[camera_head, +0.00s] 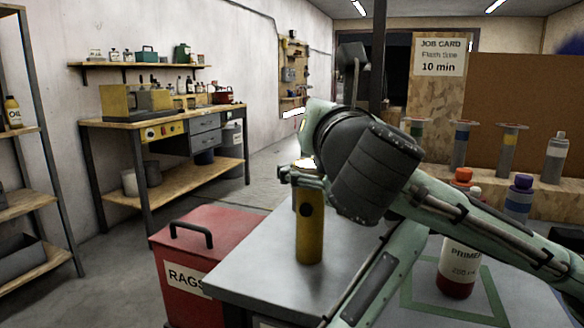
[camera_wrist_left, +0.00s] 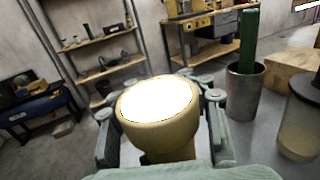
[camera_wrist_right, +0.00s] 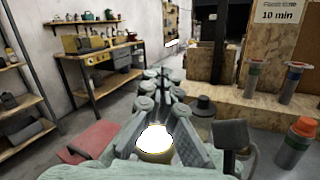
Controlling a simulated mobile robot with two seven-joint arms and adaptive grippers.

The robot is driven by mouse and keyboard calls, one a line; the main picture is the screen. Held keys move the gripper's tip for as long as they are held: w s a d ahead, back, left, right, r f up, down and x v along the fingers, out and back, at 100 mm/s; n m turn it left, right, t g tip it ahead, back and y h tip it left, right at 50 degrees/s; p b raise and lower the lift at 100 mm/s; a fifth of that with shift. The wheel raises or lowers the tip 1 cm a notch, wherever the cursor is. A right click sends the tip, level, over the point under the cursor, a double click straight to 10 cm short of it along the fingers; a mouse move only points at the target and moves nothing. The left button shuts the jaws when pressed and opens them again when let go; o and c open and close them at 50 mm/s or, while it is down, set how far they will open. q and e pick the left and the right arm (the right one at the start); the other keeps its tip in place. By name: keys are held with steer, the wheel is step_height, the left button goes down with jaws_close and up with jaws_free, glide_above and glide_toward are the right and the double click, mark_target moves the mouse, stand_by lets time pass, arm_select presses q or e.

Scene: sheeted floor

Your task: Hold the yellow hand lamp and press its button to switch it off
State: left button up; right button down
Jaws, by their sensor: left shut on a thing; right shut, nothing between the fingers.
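The yellow hand lamp (camera_head: 310,235) is upright over the left part of the grey table, with a dark round spot, probably its button, on the side facing me. I cannot tell whether its base touches the table. Its lens glows white on top, clear in the left wrist view (camera_wrist_left: 158,100). My left gripper (camera_head: 304,176) is shut on the lamp just below its head. My right gripper (camera_wrist_right: 165,80) is shut and empty, just beyond the glowing lamp head in its wrist view; in the head view my right wrist hides most of it.
A red rags bin (camera_head: 195,243) is left of the table. Capped bottles (camera_head: 520,192) and a job card (camera_head: 440,57) are behind at right.

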mark_target(310, 213)
steer(key=s+a+f+n+g+y, duration=0.2)
steer(key=s+a+f+g, duration=0.1)
steer(key=s+f, duration=0.3)
steer(key=s+a+f+n+g+y, duration=0.1)
steer(key=s+a+f+n+g, duration=0.2)
steer(key=s+f, duration=0.35)
steer(key=w+d+f+m+g, duration=0.1)
steer(key=w+d+f, duration=0.2)
steer(key=w, duration=0.4)
steer(key=shift+d+m+g+h, duration=0.3)
steer(key=shift+m+h, duration=0.1)
stand_by(0.6)
steer(key=shift+w+d, duration=0.1)
steer(key=shift+w, duration=0.4)
stand_by(0.4)
steer(key=shift+s, duration=0.55)
